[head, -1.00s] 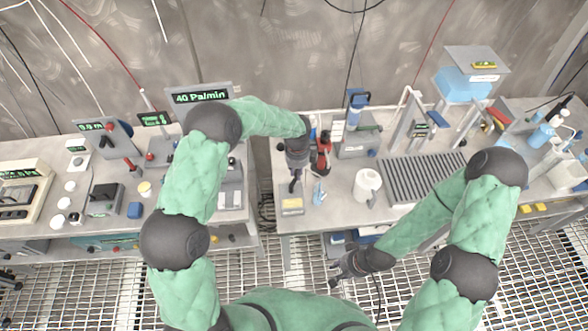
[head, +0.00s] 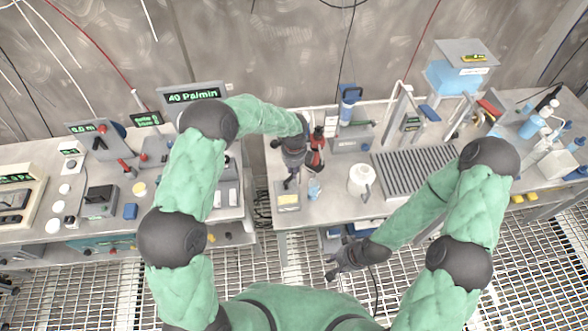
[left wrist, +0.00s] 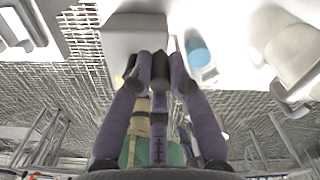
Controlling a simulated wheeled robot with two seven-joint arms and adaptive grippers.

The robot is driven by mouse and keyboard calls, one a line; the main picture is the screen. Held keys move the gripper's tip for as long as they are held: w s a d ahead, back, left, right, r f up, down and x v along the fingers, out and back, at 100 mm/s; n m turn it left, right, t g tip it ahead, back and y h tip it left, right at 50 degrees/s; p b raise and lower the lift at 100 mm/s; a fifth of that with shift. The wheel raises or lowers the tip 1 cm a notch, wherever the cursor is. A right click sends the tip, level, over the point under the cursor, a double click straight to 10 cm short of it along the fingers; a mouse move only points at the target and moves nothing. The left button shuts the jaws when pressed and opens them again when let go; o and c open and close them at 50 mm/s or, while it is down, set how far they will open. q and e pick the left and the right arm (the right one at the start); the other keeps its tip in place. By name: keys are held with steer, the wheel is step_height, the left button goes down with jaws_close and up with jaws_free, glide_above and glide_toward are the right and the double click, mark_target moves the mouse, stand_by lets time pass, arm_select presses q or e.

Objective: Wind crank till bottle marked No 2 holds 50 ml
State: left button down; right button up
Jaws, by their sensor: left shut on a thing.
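My left gripper (head: 289,183) points down over the front left of the right-hand bench. It is shut on a small dark upright piece (left wrist: 160,70), possibly a crank knob; the fingers hide most of it. A grey box (head: 288,201) with a yellowish label is right under the fingertips and also shows in the left wrist view (left wrist: 136,36). A small pale-blue bottle (head: 314,189) stands just right of the box; its marking and level are too small to read. My right gripper (head: 334,268) hangs empty in front of the bench, below its top; its finger gap is unclear.
A red-and-black device (head: 315,157) stands close right of my left gripper. A white jug (head: 361,181) and a ribbed grey rack (head: 410,170) are further right. A display (head: 194,96) reads 40 Pa/min. Bare bench lies between bottle and jug.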

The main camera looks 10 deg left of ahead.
arm_select(q)
steer(key=c, duration=1.2)
jaws_free()
steer(key=shift+o, duration=0.2)
step_height(320, 180, up, 12)
